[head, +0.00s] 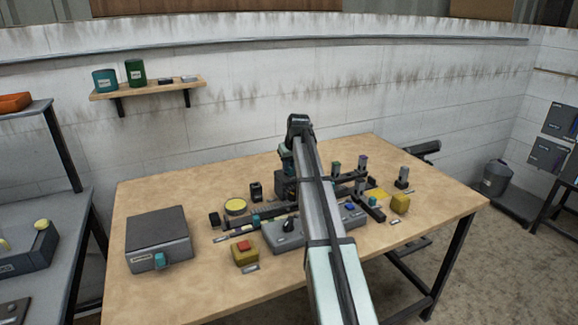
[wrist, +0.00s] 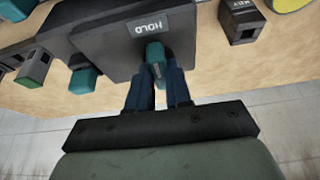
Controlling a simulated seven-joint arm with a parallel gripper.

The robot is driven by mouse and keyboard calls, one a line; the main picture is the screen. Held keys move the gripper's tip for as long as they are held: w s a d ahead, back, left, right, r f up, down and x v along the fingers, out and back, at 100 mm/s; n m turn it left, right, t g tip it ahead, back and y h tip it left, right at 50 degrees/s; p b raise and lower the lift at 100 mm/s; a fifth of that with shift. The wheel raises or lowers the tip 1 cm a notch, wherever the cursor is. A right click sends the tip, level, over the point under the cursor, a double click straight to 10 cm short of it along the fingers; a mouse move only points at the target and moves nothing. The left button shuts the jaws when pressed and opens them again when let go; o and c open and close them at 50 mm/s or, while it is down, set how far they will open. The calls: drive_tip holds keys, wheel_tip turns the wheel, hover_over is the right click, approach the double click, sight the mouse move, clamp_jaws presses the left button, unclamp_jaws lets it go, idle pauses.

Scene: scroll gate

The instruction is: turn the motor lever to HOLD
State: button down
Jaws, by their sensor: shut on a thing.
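In the wrist view a dark box (wrist: 105,40) carries a white HOLD label (wrist: 148,25), which appears upside down. A teal lever (wrist: 155,50) stands out from the box just beside that label. My gripper (wrist: 158,88) has its two dark blue fingers closed around the lever. In the head view my arm covers most of the box and the gripper, and the lever cannot be made out there.
A small dark block marked KEY (wrist: 240,20) stands beside the box. The table's right front is clear.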

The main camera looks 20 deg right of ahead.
drive_tip(key=shift+s+f+n, duration=0.1)
drive_tip(key=shift+f+n, duration=0.1)
drive_tip(key=shift+n, duration=0.1)
drive_tip(key=c, duration=1)
unclamp_jaws()
drive_tip(key=shift+c, duration=0.2)
drive_tip(key=shift+r, duration=0.1)
drive_tip(key=v, duration=1.3)
drive_tip(key=shift+d+r, duration=0.15)
drive_tip(key=shift+r, duration=0.25)
